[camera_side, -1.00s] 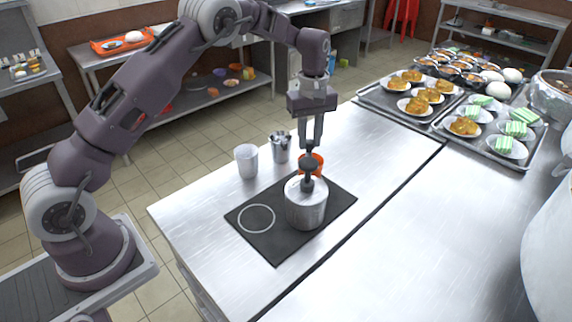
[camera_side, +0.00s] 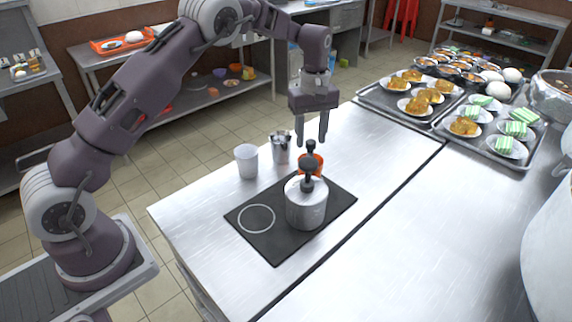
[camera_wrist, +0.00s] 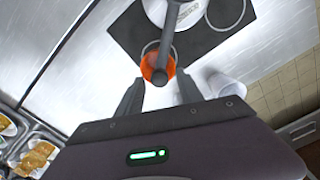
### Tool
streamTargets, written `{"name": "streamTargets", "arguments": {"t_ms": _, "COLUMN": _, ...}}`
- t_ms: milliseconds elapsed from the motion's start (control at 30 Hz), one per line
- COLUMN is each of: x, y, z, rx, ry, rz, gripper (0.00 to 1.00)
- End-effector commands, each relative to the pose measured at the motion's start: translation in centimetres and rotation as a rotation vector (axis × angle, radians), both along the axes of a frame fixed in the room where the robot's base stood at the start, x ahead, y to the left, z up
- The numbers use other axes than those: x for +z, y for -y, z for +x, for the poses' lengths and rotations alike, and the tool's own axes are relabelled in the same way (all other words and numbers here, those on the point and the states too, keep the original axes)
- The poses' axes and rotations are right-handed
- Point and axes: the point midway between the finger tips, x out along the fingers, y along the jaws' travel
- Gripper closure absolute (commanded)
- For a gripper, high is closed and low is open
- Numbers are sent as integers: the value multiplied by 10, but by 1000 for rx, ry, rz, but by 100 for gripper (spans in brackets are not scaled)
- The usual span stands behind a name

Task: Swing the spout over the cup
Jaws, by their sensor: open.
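A silver cylindrical pot (camera_side: 306,206) stands upright on a black mat (camera_side: 257,244). A dark rod with a rounded knob (camera_side: 308,166) rises from its top; the rod (camera_wrist: 169,38) also shows in the wrist view. I cannot tell which part is the spout. An orange cup (camera_side: 318,163) stands behind the pot and is partly hidden by the rod. The orange cup (camera_wrist: 148,67) in the wrist view lies beyond the rod's near end. My gripper (camera_side: 311,143) is open above the pot, its fingers either side of the rod's top and apart from it. The gripper (camera_wrist: 160,92) holds nothing.
A pale grey cup (camera_side: 247,162) and a steel pitcher (camera_side: 281,149) stand left of the orange cup. The mat bears a white ring (camera_side: 256,218) left of the pot. Trays (camera_side: 398,113) with plated food fill the counter's far right. The counter in front of them is clear.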

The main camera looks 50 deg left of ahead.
Motion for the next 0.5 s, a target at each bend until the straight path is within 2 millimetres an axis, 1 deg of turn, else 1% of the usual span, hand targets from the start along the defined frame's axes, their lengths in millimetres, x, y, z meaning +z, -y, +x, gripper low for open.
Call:
{"name": "streamTargets", "arguments": {"t_ms": 33, "x": 6, "y": 0, "z": 1, "rx": 0, "ry": 4, "rz": 1, "gripper": 56}}
{"name": "streamTargets", "arguments": {"t_ms": 500, "x": 54, "y": 0, "z": 1, "rx": 0, "ry": 3, "rz": 1, "gripper": 56}}
